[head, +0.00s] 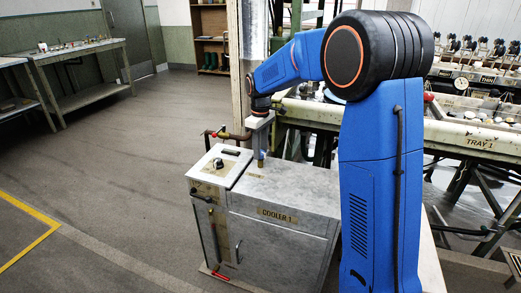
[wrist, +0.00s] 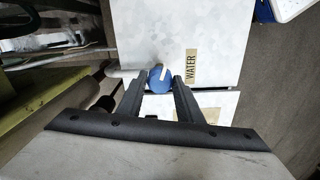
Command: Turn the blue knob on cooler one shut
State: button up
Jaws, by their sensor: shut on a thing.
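The cooler (head: 300,186) is a grey metal cabinet labelled "COOLER 1" in the head view; its pale top (wrist: 205,35) fills the upper middle of the wrist view. The round blue knob (wrist: 155,80) has a pale pointer line, tilted slightly right of straight up in the wrist view. A "WATER" label (wrist: 191,67) lies just right of it. My gripper (wrist: 158,86) is shut on the knob, one finger on each side. In the head view my gripper (head: 261,156) points down at the cooler top, and the knob is hardly visible there.
A raised box with a dark knob (head: 218,163) stands on the cooler's left part. A red-handled pipe (head: 216,132) runs behind it. A post (head: 236,60) and the Tray 1 bench (head: 470,136) stand close behind and right. Floor at left is clear.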

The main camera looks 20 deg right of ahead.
jog(key=m, duration=1.3)
jog(key=shift+m, duration=0.4)
dwell(0.3)
jog(key=o, duration=1)
jog(key=shift+o, duration=0.2)
jog(key=shift+r, duration=0.1)
notch_tip(320, 180, up, 17)
jog(key=shift+r, duration=0.15)
